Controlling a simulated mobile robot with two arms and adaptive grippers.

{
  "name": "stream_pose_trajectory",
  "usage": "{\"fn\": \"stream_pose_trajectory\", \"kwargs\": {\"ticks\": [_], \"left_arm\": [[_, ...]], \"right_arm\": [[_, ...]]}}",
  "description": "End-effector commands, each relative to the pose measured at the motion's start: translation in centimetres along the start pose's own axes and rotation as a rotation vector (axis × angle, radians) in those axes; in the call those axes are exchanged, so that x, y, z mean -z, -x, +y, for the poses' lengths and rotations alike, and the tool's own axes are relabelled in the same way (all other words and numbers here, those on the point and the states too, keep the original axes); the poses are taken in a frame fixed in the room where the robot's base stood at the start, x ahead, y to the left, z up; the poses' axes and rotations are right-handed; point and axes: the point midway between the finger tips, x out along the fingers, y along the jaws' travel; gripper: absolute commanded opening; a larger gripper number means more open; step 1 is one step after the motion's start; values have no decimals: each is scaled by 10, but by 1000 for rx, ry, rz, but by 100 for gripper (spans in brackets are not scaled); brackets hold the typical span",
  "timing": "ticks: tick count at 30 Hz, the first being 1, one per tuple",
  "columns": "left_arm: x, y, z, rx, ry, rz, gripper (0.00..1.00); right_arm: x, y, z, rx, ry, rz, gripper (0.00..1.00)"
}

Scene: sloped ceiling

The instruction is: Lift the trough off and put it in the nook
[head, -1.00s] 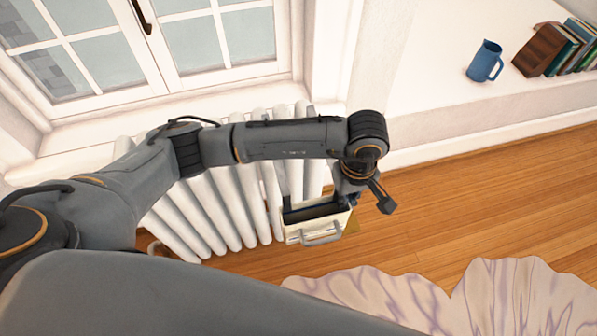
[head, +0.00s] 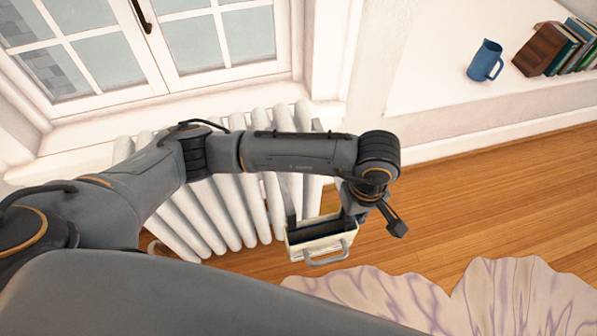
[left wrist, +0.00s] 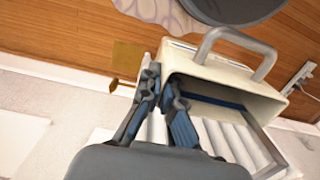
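The trough is a cream open box (head: 303,248) with a grey handle on its front and a dark inside, just in front of the white radiator (head: 225,210) in the head view. In the left wrist view the trough (left wrist: 225,76) fills the right side, its handle toward the top. My left gripper (head: 352,213) is at the trough's right end. In the left wrist view its fingers (left wrist: 163,82) are close together, one on each side of the trough's end wall. My right gripper is not in view. I cannot make out for certain which place is the nook.
A white ledge (head: 440,75) at the upper right carries a blue jug (head: 484,62) and several books (head: 565,48). A pale wavy rug (head: 520,295) lies on the wooden floor (head: 470,195). The window (head: 140,45) is above the radiator. The floor right of the trough is clear.

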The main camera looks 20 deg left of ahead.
Motion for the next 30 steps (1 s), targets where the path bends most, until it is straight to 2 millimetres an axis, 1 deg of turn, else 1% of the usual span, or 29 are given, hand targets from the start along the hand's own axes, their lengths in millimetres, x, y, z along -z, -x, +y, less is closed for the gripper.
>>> {"fn": "stream_pose_trajectory", "kwargs": {"ticks": [12,30], "left_arm": [[-33,-1,1,-2,-3,0,0],[-78,-2,0,-1,-2,0,0]], "right_arm": [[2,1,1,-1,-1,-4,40],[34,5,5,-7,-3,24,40]]}}
